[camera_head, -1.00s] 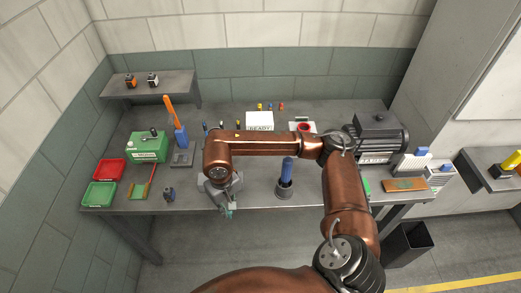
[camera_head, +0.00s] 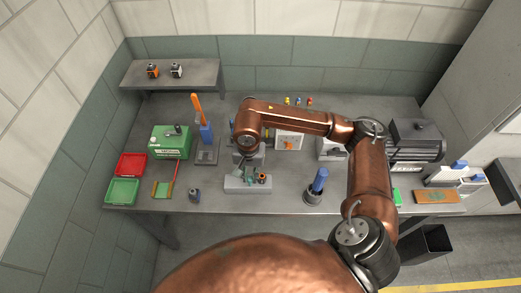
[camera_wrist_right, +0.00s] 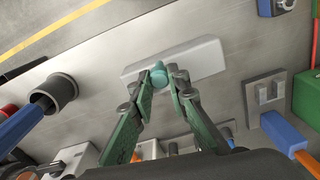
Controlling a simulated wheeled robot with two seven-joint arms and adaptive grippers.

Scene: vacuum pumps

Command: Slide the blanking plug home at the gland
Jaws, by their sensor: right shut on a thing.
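My right gripper (camera_head: 248,178) is over a pale grey block (camera_head: 236,186) near the bench's front edge. In the right wrist view the gripper (camera_wrist_right: 166,79) has its green fingertips shut on a short teal cylinder, the blanking plug (camera_wrist_right: 158,74). The plug lies in front of the grey block (camera_wrist_right: 203,56) in that view; I cannot tell whether it touches it. I cannot make out the gland; the fingers and plug cover part of the block. My left gripper is not in view.
A dark cup with a blue-handled tool (camera_head: 319,182) stands right of the block. A small dark bottle (camera_head: 194,195), red tray (camera_head: 131,163) and green tray (camera_head: 122,191) are to the left. A motor (camera_head: 415,143) stands right. Bare bench lies between the bottle and the block.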

